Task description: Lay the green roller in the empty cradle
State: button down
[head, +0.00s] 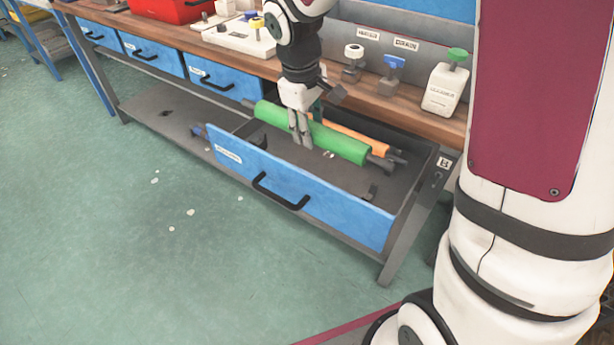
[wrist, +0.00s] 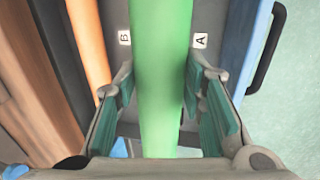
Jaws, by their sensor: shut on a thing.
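The green roller (head: 340,144) lies lengthwise over the open drawer, and my gripper (head: 301,140) is shut on it near its middle. In the wrist view the green roller (wrist: 160,70) runs between the two teal finger pads. An orange roller (head: 357,134) lies behind it, roughly parallel, along the drawer's back. The wrist view shows label A (wrist: 200,40) right of the green roller and label B (wrist: 125,38) between the rollers.
The blue drawer front (head: 300,195) with its black handle borders the near side. The front part of the drawer floor is mostly clear.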

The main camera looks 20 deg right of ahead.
jog(key=shift+f+b, duration=1.65)
jog(key=shift+f, duration=3.45)
jog(key=c, duration=1)
grip_release()
jog(key=shift+f, duration=0.15)
jog(key=shift+c, duration=0.2)
notch_tip(320, 180, up, 12)
jog(key=s+a+p, duration=0.1)
jog(key=a+p, duration=0.1)
jog(key=p, duration=0.1)
jog(key=shift+s, duration=0.3)
jog(key=s+d+r+m, duration=0.2)
jog(key=s+r, duration=0.5)
jog(key=s, duration=0.2)
jog(key=s+r+m+y, duration=0.1)
jog(key=s+m, duration=0.4)
jog(key=s, duration=1.6)
jog(key=shift+s+d+r+y, duration=0.15)
jog(key=shift+s+r+y, duration=0.25)
jog(key=shift+r, duration=0.15)
